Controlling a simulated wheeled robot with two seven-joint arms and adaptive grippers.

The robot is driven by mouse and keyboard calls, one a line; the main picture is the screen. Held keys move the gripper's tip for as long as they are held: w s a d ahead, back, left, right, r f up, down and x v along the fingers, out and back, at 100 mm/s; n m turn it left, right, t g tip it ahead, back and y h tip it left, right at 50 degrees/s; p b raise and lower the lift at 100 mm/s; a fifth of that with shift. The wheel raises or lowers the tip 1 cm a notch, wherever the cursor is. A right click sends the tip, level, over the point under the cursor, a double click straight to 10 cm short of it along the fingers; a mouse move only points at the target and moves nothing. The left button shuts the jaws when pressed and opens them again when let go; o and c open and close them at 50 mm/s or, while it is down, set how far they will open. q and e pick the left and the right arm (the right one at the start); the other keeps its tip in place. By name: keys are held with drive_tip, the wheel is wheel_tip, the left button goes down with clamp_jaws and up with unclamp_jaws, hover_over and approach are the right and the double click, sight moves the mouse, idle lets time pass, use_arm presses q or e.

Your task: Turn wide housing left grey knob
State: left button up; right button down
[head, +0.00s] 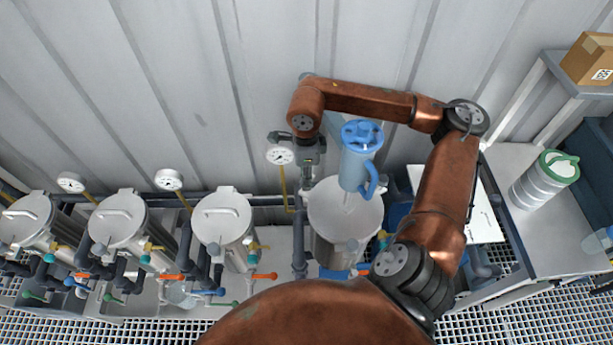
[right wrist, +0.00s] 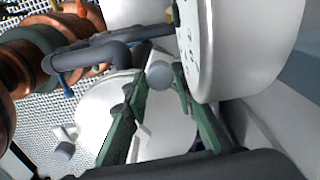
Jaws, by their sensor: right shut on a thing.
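The wide housing (head: 333,222) is the large pale cylinder right of centre in the head view. My right gripper (head: 307,178) reaches down at its left edge, beside the wall. In the right wrist view its two green fingers (right wrist: 160,84) close on a small round grey knob (right wrist: 160,74), which sits between the fingertips. The head view does not show this knob clearly; the gripper covers that spot. Another grey knob (head: 352,245) shows at the front of the housing. My left gripper is not in view.
A pressure gauge (head: 280,155) is just left of the gripper. Several narrower housings (head: 222,216) with pipes and coloured valves line the left.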

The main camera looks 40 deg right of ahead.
drive_tip(key=c, duration=1.6)
unclamp_jaws()
drive_tip(key=shift+r, duration=0.15)
wheel_tip(320, 180, up, 12)
